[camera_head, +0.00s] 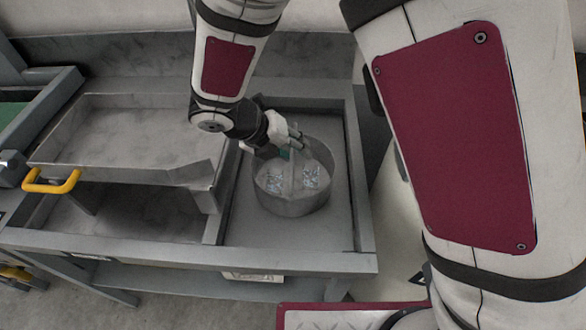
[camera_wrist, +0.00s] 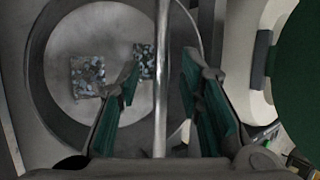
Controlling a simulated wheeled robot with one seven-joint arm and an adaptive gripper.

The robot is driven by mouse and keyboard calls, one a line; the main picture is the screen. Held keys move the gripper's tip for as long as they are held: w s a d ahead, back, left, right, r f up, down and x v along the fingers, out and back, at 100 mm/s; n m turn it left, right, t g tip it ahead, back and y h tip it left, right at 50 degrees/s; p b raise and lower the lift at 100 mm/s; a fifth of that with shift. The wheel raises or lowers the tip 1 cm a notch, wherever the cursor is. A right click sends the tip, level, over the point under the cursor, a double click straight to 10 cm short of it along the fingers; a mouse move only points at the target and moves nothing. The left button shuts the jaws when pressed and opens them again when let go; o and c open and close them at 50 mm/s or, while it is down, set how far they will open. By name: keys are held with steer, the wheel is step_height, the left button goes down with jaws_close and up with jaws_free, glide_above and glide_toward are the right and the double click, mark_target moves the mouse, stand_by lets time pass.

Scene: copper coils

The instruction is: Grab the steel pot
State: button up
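The steel pot (camera_head: 292,207) is round and grey and stands in the right-hand bay of the grey bench. In the wrist view, I look down into the pot (camera_wrist: 52,112). Its thin handle (camera_wrist: 161,35) runs upright through the middle of that picture. My gripper (camera_head: 288,146) is above the pot's far side. In the wrist view, my gripper (camera_wrist: 161,72) is open, with one green-padded finger on each side of the handle and a visible gap on both sides. Two small speckled squares (camera_wrist: 88,77) show inside the pot.
A shallow metal tray (camera_head: 130,124) with a yellow handle (camera_head: 51,182) is left of the pot. The bench's raised rim (camera_head: 300,260) surrounds the pot's bay, with bare floor around the pot. A dark green round shape (camera_wrist: 300,75) fills the wrist view's right edge.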

jaws_close()
steer(key=shift+r, duration=0.15)
